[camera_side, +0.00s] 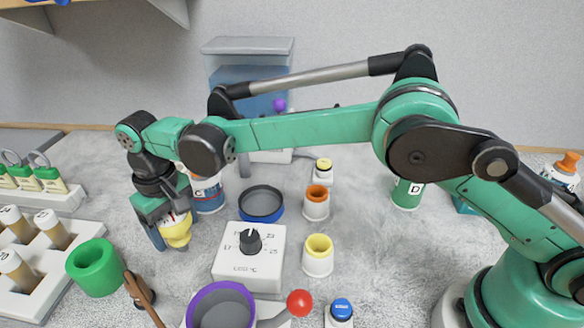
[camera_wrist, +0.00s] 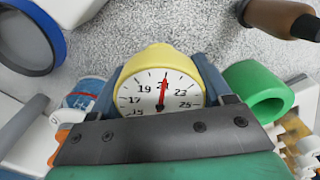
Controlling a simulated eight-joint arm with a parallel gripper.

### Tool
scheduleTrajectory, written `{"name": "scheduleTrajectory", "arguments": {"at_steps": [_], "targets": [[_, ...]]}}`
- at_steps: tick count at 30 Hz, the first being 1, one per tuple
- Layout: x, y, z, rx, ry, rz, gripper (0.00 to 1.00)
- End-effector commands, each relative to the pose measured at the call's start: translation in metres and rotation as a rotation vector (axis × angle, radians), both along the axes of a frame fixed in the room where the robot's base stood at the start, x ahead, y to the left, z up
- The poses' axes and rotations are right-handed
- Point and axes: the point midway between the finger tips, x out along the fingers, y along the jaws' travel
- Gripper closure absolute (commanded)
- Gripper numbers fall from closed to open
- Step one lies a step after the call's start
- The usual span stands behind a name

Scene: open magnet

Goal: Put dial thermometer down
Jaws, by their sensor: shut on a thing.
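The dial thermometer (camera_wrist: 160,92) has a yellow body and a white round face with a red needle pointing near 21. It also shows in the side view (camera_side: 176,232), at the left of the work area. My gripper (camera_side: 172,222) is shut on it, with blue fingers on both sides of the yellow body in the wrist view (camera_wrist: 161,90). In the side view the thermometer hangs below my wrist, and I cannot tell whether its bottom touches the grey surface.
A green ring (camera_side: 93,267) stands to the left, with a brown-handled tool (camera_side: 139,290) in front. A white dial box (camera_side: 249,258) and a blue-rimmed bowl (camera_side: 261,203) stand to the right. A white rack (camera_side: 35,262) holds vials at far left.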

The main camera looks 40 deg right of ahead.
Motion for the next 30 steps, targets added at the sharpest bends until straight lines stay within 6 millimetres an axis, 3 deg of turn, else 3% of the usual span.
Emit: {"name": "scheduleTrajectory", "arguments": {"at_steps": [17, 18, 21, 30], "targets": [[0.0, 0.0, -0.011, 0.0, 0.0, 0.0, 0.88], [0.0, 0.0, -0.012, 0.0, 0.0, 0.0, 0.25], [0.0, 0.0, -0.011, 0.0, 0.0, 0.0, 0.0], [0.0, 0.0, -0.005, 0.0, 0.0, 0.0, 0.0]]}}
